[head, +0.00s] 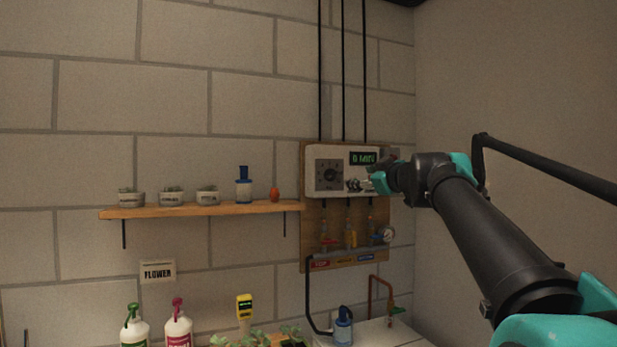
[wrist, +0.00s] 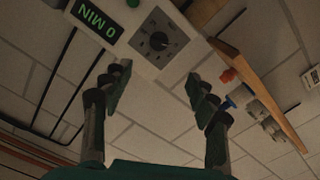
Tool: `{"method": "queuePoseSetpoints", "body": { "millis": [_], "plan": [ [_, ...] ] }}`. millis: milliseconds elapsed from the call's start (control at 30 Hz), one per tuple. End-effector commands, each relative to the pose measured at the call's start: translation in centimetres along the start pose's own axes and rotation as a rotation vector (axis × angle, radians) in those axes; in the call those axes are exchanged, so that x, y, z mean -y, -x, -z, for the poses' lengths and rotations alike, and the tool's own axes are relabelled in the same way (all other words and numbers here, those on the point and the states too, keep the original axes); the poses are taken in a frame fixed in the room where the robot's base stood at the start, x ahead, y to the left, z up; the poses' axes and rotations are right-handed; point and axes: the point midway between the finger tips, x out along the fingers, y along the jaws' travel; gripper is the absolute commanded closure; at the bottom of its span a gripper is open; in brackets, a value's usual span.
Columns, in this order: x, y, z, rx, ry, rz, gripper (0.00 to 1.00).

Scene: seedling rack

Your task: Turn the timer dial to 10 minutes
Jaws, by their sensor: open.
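The timer (head: 312,188) is a white box on a wooden board on the wall. Its dark square dial plate with a round dial (head: 329,173) is on the left of its face. Its display (head: 362,158) is on the right. In the wrist view the picture is turned over; the dial (wrist: 153,41) is near the top middle and the display (wrist: 97,20) reads "0 MIN" in green. My gripper (wrist: 155,82) is open and empty. Its fingers are apart, below the dial in that view, and not touching it. In the head view my gripper (head: 377,181) is at the box's right side, partly hiding it.
A wooden shelf (head: 210,209) with pots, a blue-capped bottle (head: 243,187) and an orange item (head: 274,195) is left of the timer. Black pipes (head: 342,75) rise above. A side wall is to the right.

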Motion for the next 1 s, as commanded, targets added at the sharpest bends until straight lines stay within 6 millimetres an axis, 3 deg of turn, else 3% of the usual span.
{"method": "queuePoseSetpoints", "body": {
  "millis": [267,800,1000],
  "plan": [
    [-0.4,-2.6,0.4,-0.004,0.009,-0.007,0.41],
    [-0.4,-13.2,0.4,-0.004,0.008,-0.006,0.41],
    [-0.4,-16.0,0.4,-0.003,0.008,-0.007,0.41]
  ]
}}
